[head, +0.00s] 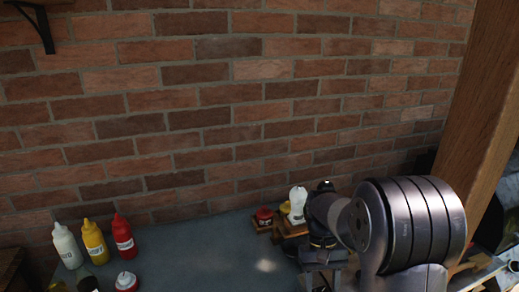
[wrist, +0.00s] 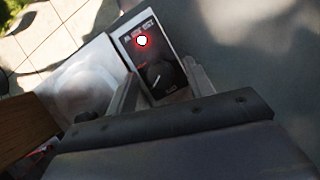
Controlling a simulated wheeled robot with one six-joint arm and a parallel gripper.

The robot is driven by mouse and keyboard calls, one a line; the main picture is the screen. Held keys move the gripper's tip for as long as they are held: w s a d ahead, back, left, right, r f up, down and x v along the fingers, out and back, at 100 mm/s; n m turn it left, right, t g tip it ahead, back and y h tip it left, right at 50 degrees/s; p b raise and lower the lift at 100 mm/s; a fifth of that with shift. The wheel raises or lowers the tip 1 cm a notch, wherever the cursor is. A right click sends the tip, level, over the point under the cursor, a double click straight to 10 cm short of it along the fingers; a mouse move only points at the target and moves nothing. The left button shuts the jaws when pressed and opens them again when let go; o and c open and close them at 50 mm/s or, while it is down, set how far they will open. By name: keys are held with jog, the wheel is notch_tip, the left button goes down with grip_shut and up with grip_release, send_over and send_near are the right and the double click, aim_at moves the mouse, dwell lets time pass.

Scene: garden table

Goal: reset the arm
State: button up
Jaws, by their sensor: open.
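My gripper (wrist: 160,72) is open in the wrist view, its two fingers apart. Between and beyond the fingers is a small black-faced box (wrist: 152,68) with pale sides, a dark dial and a lit red lamp. I see no firm contact between the fingers and the box; the gap is hard to judge. In the head view my arm reaches in from the lower right, over the right part of the table (head: 225,255). Its end is low there, and the fingertips are not clear.
A white bottle (head: 67,246), a yellow bottle (head: 95,242) and a red bottle (head: 124,238) stand at the table's left. Small red-topped (head: 264,216) and white (head: 297,204) items stand by the brick wall (head: 230,110). A pale square piece (wrist: 85,90) lies beside the box. Mid-table is clear.

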jog(key=v, duration=1.1)
jog(key=x, duration=1)
jog(key=shift+s+f, duration=0.2)
jog(key=shift+f, duration=0.1)
jog(key=shift+f+n, duration=0.25)
jog(key=shift+n, duration=0.05)
jog(key=n+b, duration=0.1)
jog(key=n, duration=0.1)
jog(key=n+h+b, duration=0.1)
jog(key=n, duration=0.1)
jog(key=shift+a+t+h, duration=0.15)
jog(key=shift+t+h, duration=0.15)
jog(key=shift+t, duration=0.1)
jog(key=n+t+h+b, duration=0.1)
jog(key=n+b, duration=0.1)
jog(key=n, duration=0.1)
jog(key=n+b, duration=0.2)
jog(key=n, duration=0.2)
jog(key=shift+s+a+f+t+h+b, duration=0.1)
jog(key=shift+s+t+h+b, duration=0.05)
jog(key=shift+t+h+b, duration=0.25)
jog(key=v, duration=1)
jog(key=shift+r+p, duration=0.3)
jog(key=shift+r, duration=0.05)
jog(key=shift+a, duration=0.15)
